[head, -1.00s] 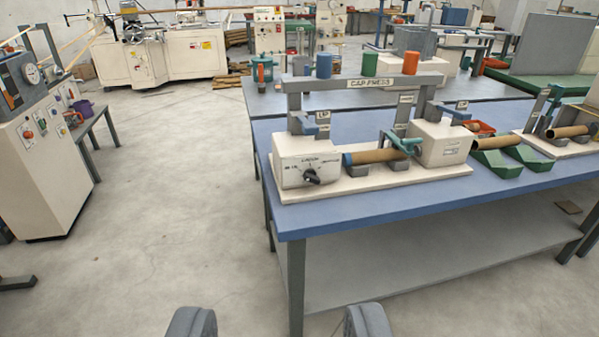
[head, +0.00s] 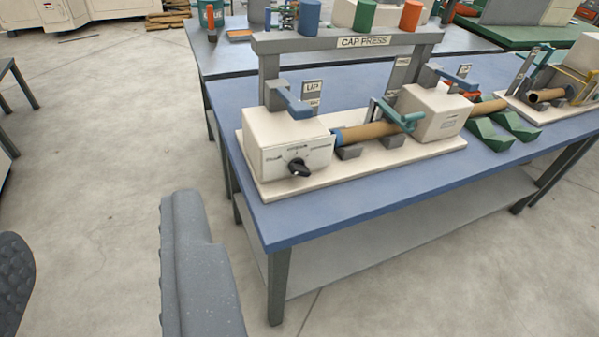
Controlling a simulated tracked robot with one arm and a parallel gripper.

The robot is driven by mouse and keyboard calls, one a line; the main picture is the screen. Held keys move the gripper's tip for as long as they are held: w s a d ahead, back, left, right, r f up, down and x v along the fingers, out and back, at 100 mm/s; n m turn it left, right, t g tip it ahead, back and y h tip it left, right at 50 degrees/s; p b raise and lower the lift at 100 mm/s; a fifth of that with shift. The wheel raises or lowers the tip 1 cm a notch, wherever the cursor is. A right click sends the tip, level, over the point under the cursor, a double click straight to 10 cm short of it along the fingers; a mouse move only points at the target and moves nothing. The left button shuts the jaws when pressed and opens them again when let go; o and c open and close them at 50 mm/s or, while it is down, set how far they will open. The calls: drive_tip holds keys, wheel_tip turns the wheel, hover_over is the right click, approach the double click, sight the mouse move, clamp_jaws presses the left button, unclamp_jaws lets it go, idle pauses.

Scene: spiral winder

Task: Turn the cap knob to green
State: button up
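The cap knob (head: 299,168) is a small black knob on the front face of the white box (head: 285,143) at the left end of the cap press. Printed labels stand around it, too small to read for sure. The cap press (head: 362,42) has a grey frame with a blue, a green and an orange cap on its top bar. My gripper (head: 110,285) shows two dark grey fingers at the lower left, wide apart, with only floor between them. It is open and empty, left of the table and apart from the knob.
The blue table (head: 375,205) has a corner and legs close to the right finger. A brown tube with a blue end (head: 370,131) lies in the press beside the box. Green cradles (head: 500,125) stand farther right. The floor (head: 90,140) at left is clear.

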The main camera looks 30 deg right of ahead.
sight(302, 175)
drive_tip(key=w+d+f+n+t+h+p, duration=0.1)
drive_tip(key=w+d+f+n+h+p, duration=0.15)
drive_tip(key=w+d+f, duration=0.65)
drive_tip(key=w+d+f+n+h+p, duration=0.1)
drive_tip(key=w+d+f+n+p, duration=0.2)
drive_tip(key=w+d+f, duration=0.65)
drive_tip(key=w+d+f+n+t+y+p, duration=0.1)
drive_tip(key=d+f+n+y+p, duration=0.15)
drive_tip(key=f, duration=0.75)
drive_tip(key=w+d+f+n+t+y+p, duration=0.1)
drive_tip(key=d+f+n+y+p, duration=0.2)
drive_tip(key=f, duration=0.6)
drive_tip(key=shift+n+h, duration=0.7)
drive_tip(key=w, duration=0.4)
drive_tip(key=w+b, duration=0.1)
drive_tip(key=w, duration=0.6)
drive_tip(key=shift+w+a+f+b, duration=0.25)
drive_tip(key=shift+w+b, duration=0.1)
drive_tip(key=shift+w+r, duration=0.1)
drive_tip(key=shift+w, duration=0.8)
